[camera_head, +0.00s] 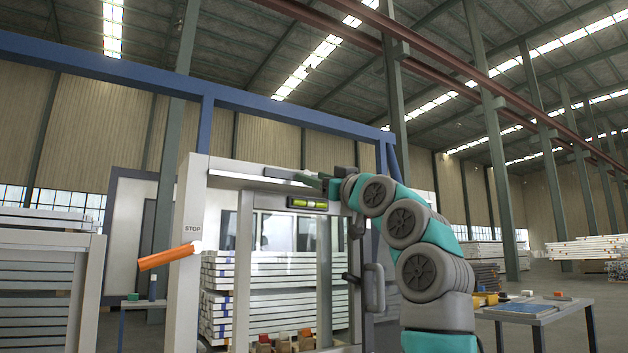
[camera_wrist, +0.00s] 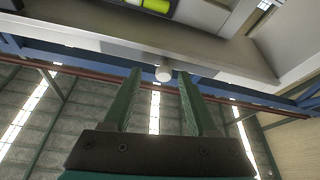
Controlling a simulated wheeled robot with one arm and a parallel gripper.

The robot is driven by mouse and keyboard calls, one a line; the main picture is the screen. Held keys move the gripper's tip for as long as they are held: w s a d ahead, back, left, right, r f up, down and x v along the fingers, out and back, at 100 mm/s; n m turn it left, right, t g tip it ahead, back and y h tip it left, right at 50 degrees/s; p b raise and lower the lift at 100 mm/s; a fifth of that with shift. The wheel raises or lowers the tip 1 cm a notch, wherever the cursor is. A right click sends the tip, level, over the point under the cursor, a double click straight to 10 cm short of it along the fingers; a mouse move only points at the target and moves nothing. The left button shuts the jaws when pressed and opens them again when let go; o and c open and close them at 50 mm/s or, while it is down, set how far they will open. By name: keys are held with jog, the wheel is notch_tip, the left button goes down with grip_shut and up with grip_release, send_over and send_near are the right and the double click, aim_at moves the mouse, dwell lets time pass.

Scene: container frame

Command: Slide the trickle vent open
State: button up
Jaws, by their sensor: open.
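A yellow-green spirit level (camera_head: 308,203) sits just below the top bar. An orange lever (camera_head: 168,257) sticks out from the left post, below a STOP label (camera_head: 192,229). A dark pull handle (camera_head: 373,287) is on the right. A table (camera_head: 540,315) with small items stands at right.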

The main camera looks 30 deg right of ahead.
jog(key=b+v, duration=0.2)
jog(key=v, duration=0.5)
dwell(0.5)
